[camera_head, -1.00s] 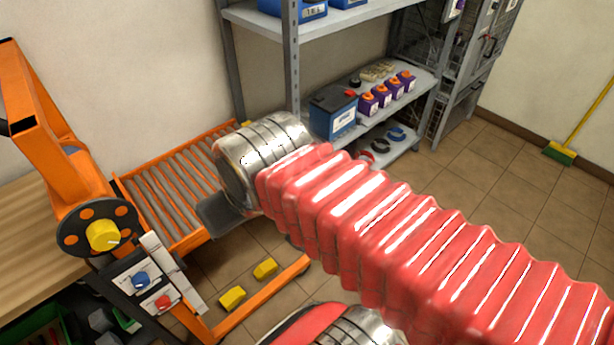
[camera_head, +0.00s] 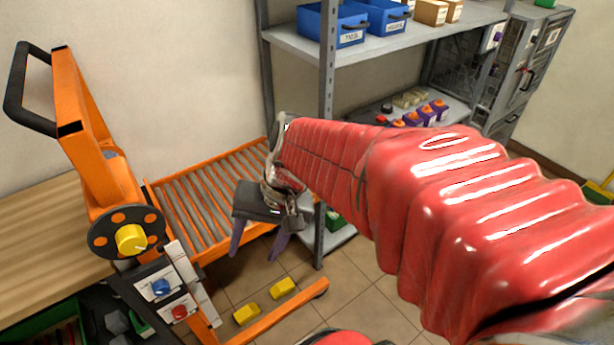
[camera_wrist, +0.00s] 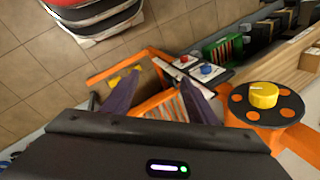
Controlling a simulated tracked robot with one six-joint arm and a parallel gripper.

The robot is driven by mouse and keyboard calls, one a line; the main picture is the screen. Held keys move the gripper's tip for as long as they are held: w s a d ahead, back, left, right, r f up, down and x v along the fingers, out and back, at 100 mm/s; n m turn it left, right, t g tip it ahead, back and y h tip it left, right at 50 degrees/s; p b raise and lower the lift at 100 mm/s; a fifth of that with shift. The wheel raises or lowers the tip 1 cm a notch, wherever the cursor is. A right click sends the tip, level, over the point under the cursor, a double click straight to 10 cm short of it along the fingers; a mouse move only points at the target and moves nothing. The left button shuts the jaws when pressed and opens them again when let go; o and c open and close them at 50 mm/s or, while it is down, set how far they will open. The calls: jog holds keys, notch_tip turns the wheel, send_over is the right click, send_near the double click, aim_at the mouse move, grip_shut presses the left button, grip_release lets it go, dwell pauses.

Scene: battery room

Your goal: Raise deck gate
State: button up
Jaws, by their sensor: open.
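An orange lift cart carries a roller deck (camera_head: 205,200) with grey rollers in an orange frame. I cannot make out a separate gate on the deck; my arm and gripper cover its right end. My gripper (camera_head: 258,243) is open and empty, its purple fingers pointing down at the deck's near right corner. In the wrist view my gripper (camera_wrist: 158,98) has its fingers spread, with the orange deck frame and rollers (camera_wrist: 168,108) behind them. I cannot tell whether they touch it. The cart's yellow knob (camera_head: 131,238) sits on a black disc with orange dots.
A panel with a blue knob (camera_head: 160,287) and a red knob (camera_head: 179,312) is below the disc. Two yellow blocks (camera_head: 283,286) are low down by the cart's orange leg. A grey shelf (camera_head: 400,38) with blue bins stands behind my arm. A wooden bench (camera_head: 50,245) is at left.

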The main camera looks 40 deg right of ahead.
jog(key=w+d+f+m+t+y, duration=0.75)
jog(key=w+d+f+m, duration=0.5)
jog(key=d+m, duration=0.3)
jog(key=s+d+f+m+t+h, duration=0.3)
jog(key=d+f+m, duration=0.5)
jog(key=d, duration=0.3)
jog(key=s+d+f+m+t+h, duration=0.3)
jog(key=d+f+m+t+h, duration=0.3)
jog(key=d, duration=0.5)
notch_tip(320, 180, down, 3)
jog(key=shift+r+m+h, duration=0.2)
jog(key=shift+m+h, duration=0.75)
jog(key=shift+m, duration=0.1)
jog(key=w, duration=1.3)
jog(key=shift+w+a, duration=0.15)
jog(key=shift+w, duration=0.25)
jog(key=shift+c, duration=0.7)
